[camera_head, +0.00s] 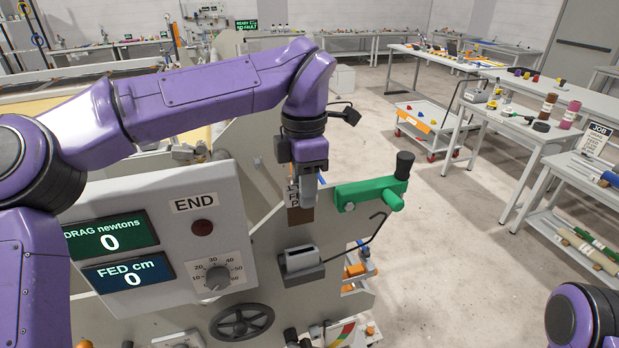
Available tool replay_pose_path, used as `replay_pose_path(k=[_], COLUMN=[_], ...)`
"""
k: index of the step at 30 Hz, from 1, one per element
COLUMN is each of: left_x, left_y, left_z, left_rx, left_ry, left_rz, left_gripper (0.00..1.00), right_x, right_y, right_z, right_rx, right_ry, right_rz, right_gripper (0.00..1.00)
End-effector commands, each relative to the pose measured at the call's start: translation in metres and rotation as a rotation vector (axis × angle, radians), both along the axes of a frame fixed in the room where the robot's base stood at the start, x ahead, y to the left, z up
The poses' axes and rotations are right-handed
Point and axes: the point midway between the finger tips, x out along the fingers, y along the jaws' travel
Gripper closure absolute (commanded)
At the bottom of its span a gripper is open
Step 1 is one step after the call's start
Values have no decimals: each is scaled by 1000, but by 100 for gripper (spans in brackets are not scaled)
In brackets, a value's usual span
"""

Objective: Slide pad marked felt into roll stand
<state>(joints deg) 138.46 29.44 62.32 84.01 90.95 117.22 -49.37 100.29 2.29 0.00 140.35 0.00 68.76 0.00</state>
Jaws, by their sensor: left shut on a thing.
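My left gripper (308,188) points down in front of the grey side plate of the machine. It is shut on a small brown pad (300,216) with a pale lettered label, mostly hidden behind the fingers; only parts of letters show. Below the pad, a dark grey block with a pale slotted top (301,262) sticks out from the side plate, apart from the pad. I cannot tell for certain which part is the roll stand; the grey side plate (270,235) is the nearest upright. Of my right arm only a purple part shows at the bottom right; its gripper is out of view.
A green crank arm (365,193) with a black knob stands just right of the gripper, above a bent black rod (365,238). A control panel (150,235) with dials is at left. Work tables (545,135) and a low cart (425,118) stand right; floor between is clear.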

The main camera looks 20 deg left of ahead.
Motion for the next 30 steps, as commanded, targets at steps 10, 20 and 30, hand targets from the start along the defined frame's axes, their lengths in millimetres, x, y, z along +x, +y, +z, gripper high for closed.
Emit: replay_pose_path(k=[10,20,30], left_x=[14,13,13], left_y=[-4,-4,-4], left_z=[-2,-45,-63], left_rx=[2,2,2], left_ry=[7,8,6], left_rz=[1,-1,0], left_gripper=[100,100,100], right_x=[0,-1,-1], right_y=[0,0,0], right_z=[10,-22,-33], right_rx=[0,1,0], right_ry=[1,1,1], right_rz=[0,0,0], right_gripper=[9,9,9])
